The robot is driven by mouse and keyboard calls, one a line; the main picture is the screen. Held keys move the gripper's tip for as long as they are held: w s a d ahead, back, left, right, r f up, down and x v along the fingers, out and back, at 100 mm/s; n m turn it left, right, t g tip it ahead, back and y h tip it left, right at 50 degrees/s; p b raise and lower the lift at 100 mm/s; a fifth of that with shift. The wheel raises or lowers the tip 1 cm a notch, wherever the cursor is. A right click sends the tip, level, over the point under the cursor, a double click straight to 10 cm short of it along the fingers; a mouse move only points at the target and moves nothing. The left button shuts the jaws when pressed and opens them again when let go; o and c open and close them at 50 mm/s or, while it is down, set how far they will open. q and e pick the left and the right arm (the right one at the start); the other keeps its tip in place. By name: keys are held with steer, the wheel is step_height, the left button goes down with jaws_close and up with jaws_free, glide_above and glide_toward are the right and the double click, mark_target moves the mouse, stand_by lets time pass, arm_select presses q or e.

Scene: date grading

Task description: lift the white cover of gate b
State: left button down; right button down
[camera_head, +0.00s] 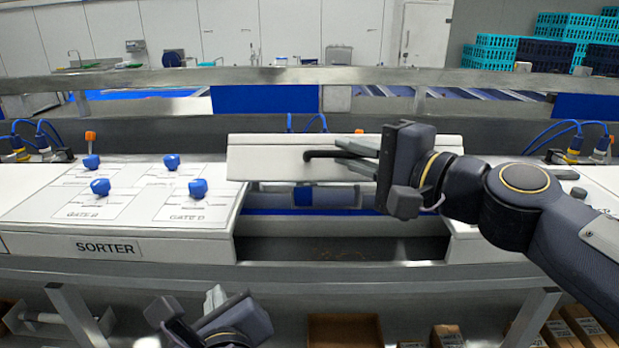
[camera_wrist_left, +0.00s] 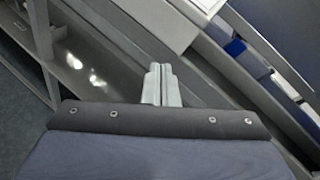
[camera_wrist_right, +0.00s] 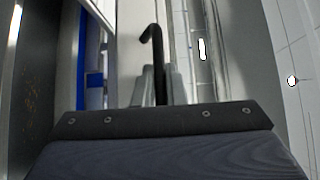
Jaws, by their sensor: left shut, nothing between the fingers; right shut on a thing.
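The white cover (camera_head: 265,158) stands raised and tilted up above an open dark bay (camera_head: 330,248) in the middle of the sorter. A black bar handle (camera_head: 322,154) runs along its front face. My right gripper (camera_head: 345,158) is shut on this handle; the handle's hooked end sticks out past the fingers in the right wrist view (camera_wrist_right: 150,38). My left gripper (camera_head: 215,297) is shut and empty, low in front of the sorter's front edge. Its closed fingers show in the left wrist view (camera_wrist_left: 161,85). No gate b lettering is legible on the raised cover.
The left white panel (camera_head: 130,215) marked SORTER carries several blue knobs (camera_head: 100,187) and gate labels. A metal rail (camera_head: 250,76) crosses behind the cover. Cardboard boxes (camera_head: 345,328) sit on the shelf below.

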arm_select(q)
steer(key=s+d+r+m+t+h, duration=0.4)
steer(key=d+r+m+t, duration=0.35)
steer(key=d+r, duration=0.4)
glide_toward(309, 160)
steer(key=w+f, duration=0.2)
steer(key=w, duration=0.1)
steer(key=w+r, duration=0.2)
steer(key=shift+w+a+r+m+g, duration=0.1)
steer(key=shift+a+r+m+g, duration=0.15)
steer(key=shift+r+m, duration=0.15)
steer(key=shift+w+r, duration=0.25)
steer(key=shift+r, duration=0.15)
